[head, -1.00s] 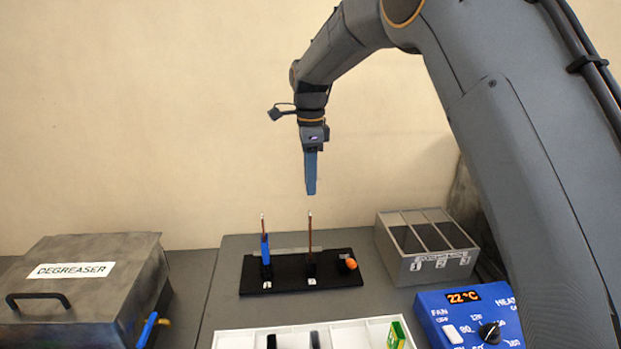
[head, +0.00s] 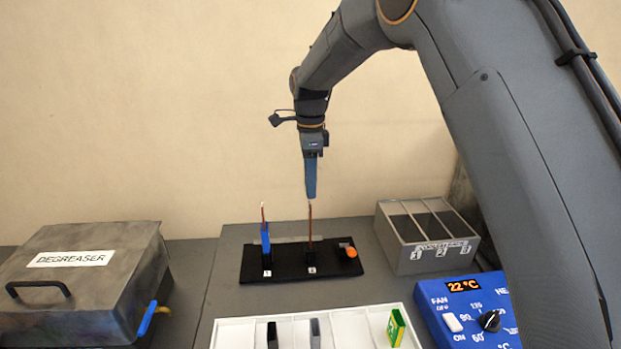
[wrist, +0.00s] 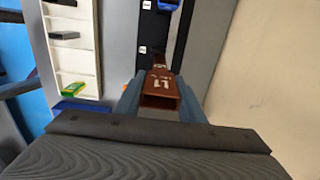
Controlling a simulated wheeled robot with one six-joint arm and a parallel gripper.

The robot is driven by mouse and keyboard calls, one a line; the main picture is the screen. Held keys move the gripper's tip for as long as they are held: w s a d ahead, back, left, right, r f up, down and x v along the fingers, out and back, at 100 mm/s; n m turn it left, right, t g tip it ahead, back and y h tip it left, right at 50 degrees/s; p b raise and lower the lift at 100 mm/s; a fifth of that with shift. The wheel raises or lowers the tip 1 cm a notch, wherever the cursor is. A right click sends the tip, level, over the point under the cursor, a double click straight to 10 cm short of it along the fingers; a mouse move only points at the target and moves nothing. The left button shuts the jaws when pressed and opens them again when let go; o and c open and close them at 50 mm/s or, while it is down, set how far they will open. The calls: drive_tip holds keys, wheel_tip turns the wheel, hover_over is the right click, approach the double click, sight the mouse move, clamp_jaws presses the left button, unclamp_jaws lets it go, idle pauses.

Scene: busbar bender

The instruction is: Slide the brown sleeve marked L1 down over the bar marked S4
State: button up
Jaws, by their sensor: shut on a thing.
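My gripper (head: 311,178) points straight down above the black stand (head: 345,270) and is shut on the brown sleeve. In the wrist view, the sleeve (wrist: 158,92), marked L1, sits between the two blue fingers with its open end facing the camera. In the head view the fingers hide it.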

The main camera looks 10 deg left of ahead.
sight(310, 202)
drive_tip(key=shift+f+b, duration=0.95)
drive_tip(key=shift+f, duration=2.55)
drive_tip(key=o, duration=1.6)
drive_tip(key=shift+c, duration=0.2)
drive_tip(key=shift+r, duration=0.1)
drive_tip(key=shift+r+p, duration=2.25)
drive_tip(key=shift+r, duration=1.7)
drive_tip(key=shift+f, duration=0.1)
